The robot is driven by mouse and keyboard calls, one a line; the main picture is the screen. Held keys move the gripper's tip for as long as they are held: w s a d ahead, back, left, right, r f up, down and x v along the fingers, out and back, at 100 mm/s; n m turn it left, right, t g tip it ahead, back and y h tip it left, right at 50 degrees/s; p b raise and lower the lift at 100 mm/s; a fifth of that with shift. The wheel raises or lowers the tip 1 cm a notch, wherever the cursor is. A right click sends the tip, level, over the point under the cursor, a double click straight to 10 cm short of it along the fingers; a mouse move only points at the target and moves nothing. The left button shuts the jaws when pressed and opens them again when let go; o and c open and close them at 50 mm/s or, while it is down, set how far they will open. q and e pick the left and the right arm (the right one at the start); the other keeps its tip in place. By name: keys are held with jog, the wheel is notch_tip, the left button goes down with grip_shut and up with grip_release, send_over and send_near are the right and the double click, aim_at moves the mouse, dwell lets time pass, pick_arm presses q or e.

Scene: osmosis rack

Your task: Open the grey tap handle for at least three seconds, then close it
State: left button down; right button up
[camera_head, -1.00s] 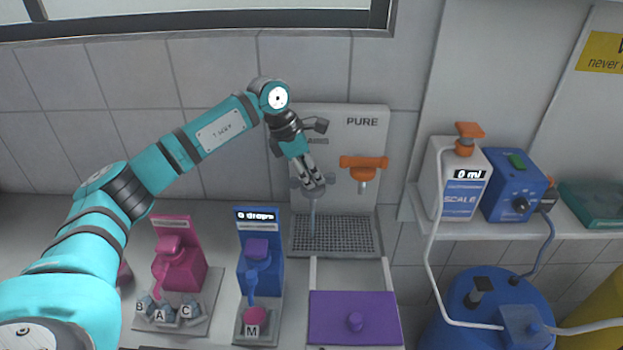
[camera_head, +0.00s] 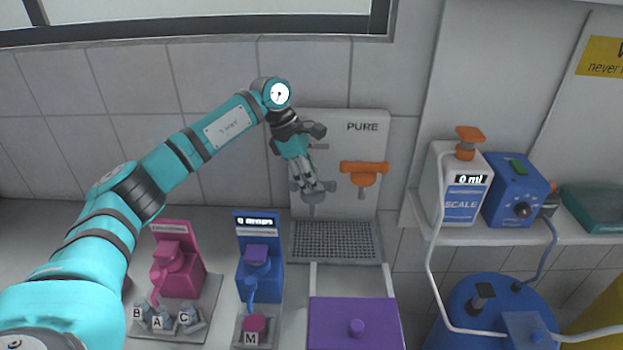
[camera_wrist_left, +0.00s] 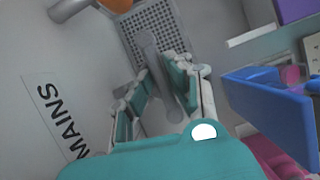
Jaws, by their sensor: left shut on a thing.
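The grey tap (camera_head: 314,211) is on the left of the pale panel marked PURE (camera_head: 348,150). My left gripper (camera_head: 313,188) comes down on it from above and covers most of its handle. In the left wrist view, the grey handle (camera_wrist_left: 165,75) lies between the two fingers (camera_wrist_left: 164,90), and the gripper is shut on it. No stream shows below the tap in the head view. The handle's exact angle is hard to tell behind the fingers. My right gripper is not in view.
An orange tap (camera_head: 364,171) is close on the right of the grey one. A drip grid (camera_head: 335,242) lies below both. Pink (camera_head: 180,270) and blue (camera_head: 258,272) dispensers and a purple-lidded box (camera_head: 340,325) stand in front. A shelf with a scale bottle (camera_head: 465,195) is at right.

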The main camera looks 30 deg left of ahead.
pick_arm(q)
jog(key=c, duration=1.3)
grip_release()
jog(key=v, duration=1.2)
